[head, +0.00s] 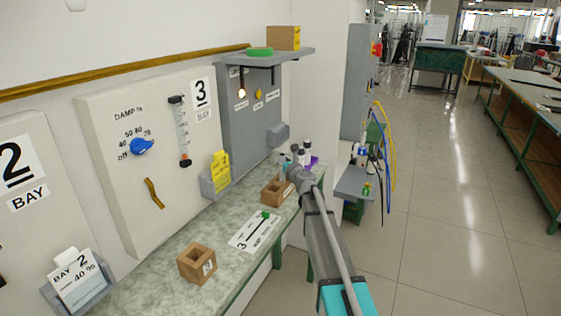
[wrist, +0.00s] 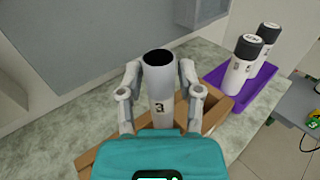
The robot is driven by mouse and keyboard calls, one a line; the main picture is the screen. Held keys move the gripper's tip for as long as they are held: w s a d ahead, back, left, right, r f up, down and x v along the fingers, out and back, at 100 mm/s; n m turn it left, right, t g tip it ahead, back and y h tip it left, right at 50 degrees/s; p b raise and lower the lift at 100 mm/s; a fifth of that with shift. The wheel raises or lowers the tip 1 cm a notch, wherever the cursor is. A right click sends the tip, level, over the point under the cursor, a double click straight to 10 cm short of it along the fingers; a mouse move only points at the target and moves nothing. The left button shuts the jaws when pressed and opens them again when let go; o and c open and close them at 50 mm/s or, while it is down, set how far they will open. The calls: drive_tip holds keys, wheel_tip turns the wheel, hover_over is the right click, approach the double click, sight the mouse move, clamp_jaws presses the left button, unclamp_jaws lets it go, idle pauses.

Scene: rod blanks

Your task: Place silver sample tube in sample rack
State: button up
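The silver sample tube (wrist: 159,92) has a dark open top and a "3" on its side. It stands upright between the fingers of my gripper (wrist: 160,80), which appear closed against both its sides. Its lower end is hidden behind the teal gripper body. A wooden block rack (wrist: 228,105) lies below and behind the tube; I cannot tell whether the tube is inside it or above it. In the head view, my gripper (head: 298,168) is at the far end of the bench, by the wooden rack (head: 272,194).
A purple tray (wrist: 215,78) with two black-capped bottles (wrist: 242,62) stands to the right of the rack. A second wooden block (head: 197,264) and a card (head: 250,236) lie nearer on the bench. A wall panel and shelf (head: 265,60) rise behind.

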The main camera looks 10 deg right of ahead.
drive_tip(key=shift+o, duration=1)
drive_tip(key=shift+s, duration=0.1)
drive_tip(key=v, duration=1.1)
drive_tip(key=shift+s, duration=0.4)
